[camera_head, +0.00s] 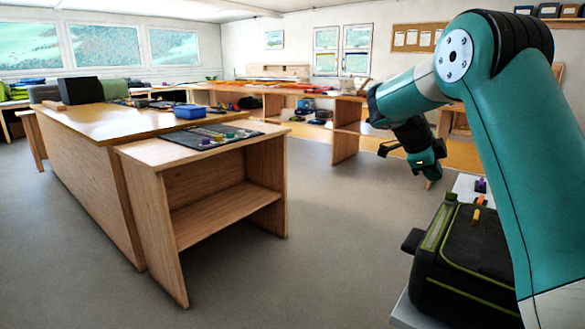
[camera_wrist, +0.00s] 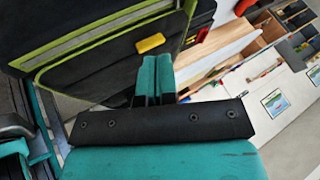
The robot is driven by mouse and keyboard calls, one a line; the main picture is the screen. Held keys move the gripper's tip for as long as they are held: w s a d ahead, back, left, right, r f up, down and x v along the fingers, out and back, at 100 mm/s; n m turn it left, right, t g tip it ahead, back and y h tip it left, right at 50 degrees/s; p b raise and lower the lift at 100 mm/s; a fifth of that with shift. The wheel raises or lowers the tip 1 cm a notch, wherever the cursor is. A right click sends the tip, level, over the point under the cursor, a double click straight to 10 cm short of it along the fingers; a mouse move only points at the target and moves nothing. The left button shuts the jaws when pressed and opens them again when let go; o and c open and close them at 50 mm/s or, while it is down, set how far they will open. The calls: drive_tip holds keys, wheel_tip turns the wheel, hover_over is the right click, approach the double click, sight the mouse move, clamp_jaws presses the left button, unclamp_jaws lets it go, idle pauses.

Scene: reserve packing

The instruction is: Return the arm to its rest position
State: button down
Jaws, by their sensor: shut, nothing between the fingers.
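My arm shows on the right of the head view, raised and bent, with its teal and black wrist hanging out over the floor. My gripper shows in the wrist view (camera_wrist: 155,64), its teal fingers together with nothing seen between them. In the wrist view the fingers overlap the picture of a black bag with green trim (camera_wrist: 105,65); I cannot tell the distance. In the head view the bag (camera_head: 465,250) stands beside my upper arm, lower than my wrist. A small yellow piece shows on the bag in the wrist view (camera_wrist: 150,43).
A wooden shelf table (camera_head: 277,131) with a dark mat (camera_head: 180,138) stands at left centre, joined by a longer counter (camera_head: 100,122) carrying a blue box (camera_head: 189,111). More benches line the back. Open grey floor (camera_head: 320,240) lies between the table and the bag.

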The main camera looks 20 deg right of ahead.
drive_tip(key=s+a+r+n+t+y+p, duration=0.1)
drive_tip(key=s+a+r+n+y+p, duration=0.1)
drive_tip(key=a+n, duration=0.55)
drive_tip(key=s+a+r+n+t+y+p, duration=0.1)
drive_tip(key=s+a+r+n+y+p, duration=0.1)
drive_tip(key=a+n, duration=0.55)
drive_tip(key=s+a+r+n+t+y+p, duration=0.25)
drive_tip(key=a+n, duration=0.25)
drive_tip(key=a, duration=0.5)
drive_tip(key=s+a+r+n+g+y+p, duration=0.1)
drive_tip(key=s+a+n+y+p, duration=0.1)
drive_tip(key=s+a+n, duration=0.5)
drive_tip(key=s+a+r+n+g+y+p, duration=0.1)
drive_tip(key=s+a+n+g+y+p, duration=0.1)
drive_tip(key=s+a+n, duration=0.6)
drive_tip(key=s+y, duration=0.1)
drive_tip(key=s, duration=0.4)
drive_tip(key=shift+s+a+r+n, duration=0.2)
drive_tip(key=shift+a+r+n, duration=0.1)
drive_tip(key=shift+a+r, duration=0.1)
drive_tip(key=shift+g, duration=0.25)
